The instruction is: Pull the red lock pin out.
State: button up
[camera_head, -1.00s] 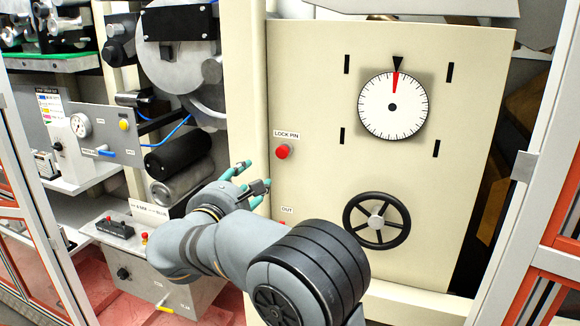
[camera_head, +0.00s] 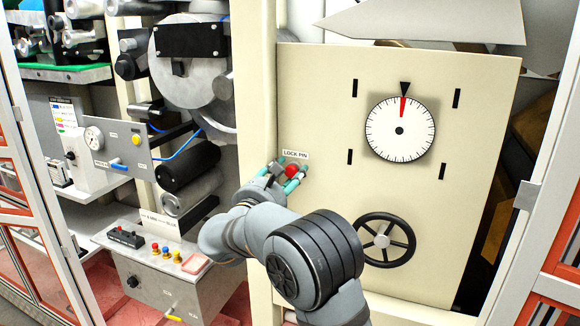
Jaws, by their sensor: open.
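The red lock pin (camera_head: 292,171) shows as a round red knob on the cream panel (camera_head: 330,110), just below the "LOCK PIN" label (camera_head: 296,154). My gripper (camera_head: 285,178) is at the pin with its teal-tipped fingers apart, one on the left of the knob and one on its lower right. The fingers are open around the knob in this view; whether either touches it I cannot tell. The lower part of the panel left of the handwheel is hidden behind my arm.
A white dial (camera_head: 400,140) with a red needle near its top mark is on the panel, above a black handwheel (camera_head: 384,256). A grey control box (camera_head: 165,270) with coloured buttons stands at the lower left. Rollers and a gauge panel are on the left.

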jog(key=shift+w+d, duration=0.25)
jog(key=shift+w, duration=0.2)
jog(key=shift+c, duration=0.4)
grip_shut()
